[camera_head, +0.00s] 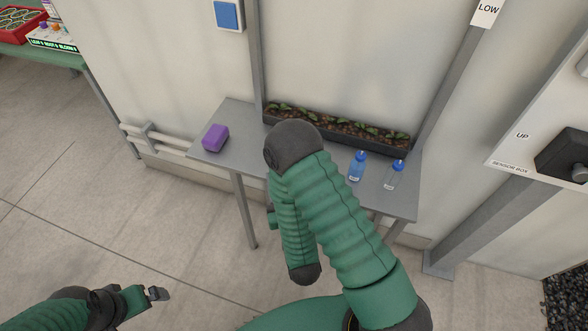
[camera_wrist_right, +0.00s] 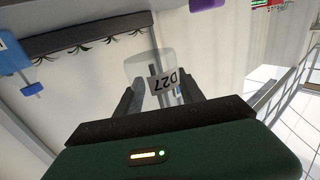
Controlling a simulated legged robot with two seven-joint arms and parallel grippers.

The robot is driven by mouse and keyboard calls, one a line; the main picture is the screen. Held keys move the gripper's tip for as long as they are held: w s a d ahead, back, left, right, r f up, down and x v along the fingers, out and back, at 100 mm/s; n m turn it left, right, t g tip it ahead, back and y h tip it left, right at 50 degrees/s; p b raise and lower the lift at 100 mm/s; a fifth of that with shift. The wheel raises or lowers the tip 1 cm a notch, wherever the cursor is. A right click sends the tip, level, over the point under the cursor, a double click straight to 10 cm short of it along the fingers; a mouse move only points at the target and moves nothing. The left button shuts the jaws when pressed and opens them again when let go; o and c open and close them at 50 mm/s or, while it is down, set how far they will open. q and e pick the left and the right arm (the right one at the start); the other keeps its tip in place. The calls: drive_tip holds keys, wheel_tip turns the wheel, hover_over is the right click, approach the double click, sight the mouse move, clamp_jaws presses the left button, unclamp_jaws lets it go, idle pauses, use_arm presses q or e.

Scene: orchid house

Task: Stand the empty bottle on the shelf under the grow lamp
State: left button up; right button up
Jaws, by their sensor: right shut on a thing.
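A clear, see-through vessel (camera_wrist_right: 143,66) with a white D27 label is between the fingers of my right gripper (camera_wrist_right: 160,90) in the right wrist view. The gripper is shut on it. In the head view my right arm hides this gripper and the vessel. The grey shelf (camera_head: 232,165) stands against the wall. On its right part stand a blue-filled bottle (camera_head: 357,168) and a clear bottle (camera_head: 393,176), both with blue caps. My left gripper (camera_head: 156,294) is low at the left, away from the shelf; its opening is unclear. No lamp is visible.
A long dark planter (camera_head: 400,144) with seedlings lies along the shelf's back. A purple block (camera_head: 215,138) sits at its left end. Bare shelf shows between block and arm. A grey post (camera_head: 452,70) and sensor box panel (camera_head: 520,145) stand right.

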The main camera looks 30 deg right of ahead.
drive_tip(key=w+d+f+m+h+b, duration=0.1)
drive_tip(key=w+d+b, duration=0.1)
drive_tip(key=w+d, duration=0.5)
drive_tip(key=w+d+f+b, duration=0.1)
drive_tip(key=w+d+b, duration=0.25)
drive_tip(key=d, duration=0.55)
drive_tip(key=f, duration=0.4)
drive_tip(key=w+f, duration=0.1)
drive_tip(key=f, duration=0.1)
drive_tip(key=shift+a, duration=0.1)
drive_tip(key=shift+w+d+f, duration=0.15)
drive_tip(key=shift+d+f, duration=0.05)
drive_tip(key=shift+d, duration=0.15)
drive_tip(key=o, duration=1.3)
drive_tip(key=shift+a, duration=0.1)
use_arm(q)
wheel_tip(320, 180, down, 6)
drive_tip(key=d, duration=0.1)
drive_tip(key=shift+s+d+f, duration=0.15)
drive_tip(key=shift+s+d, duration=0.1)
use_arm(e)
drive_tip(key=shift+a+r, duration=0.1)
drive_tip(key=shift+a, duration=0.05)
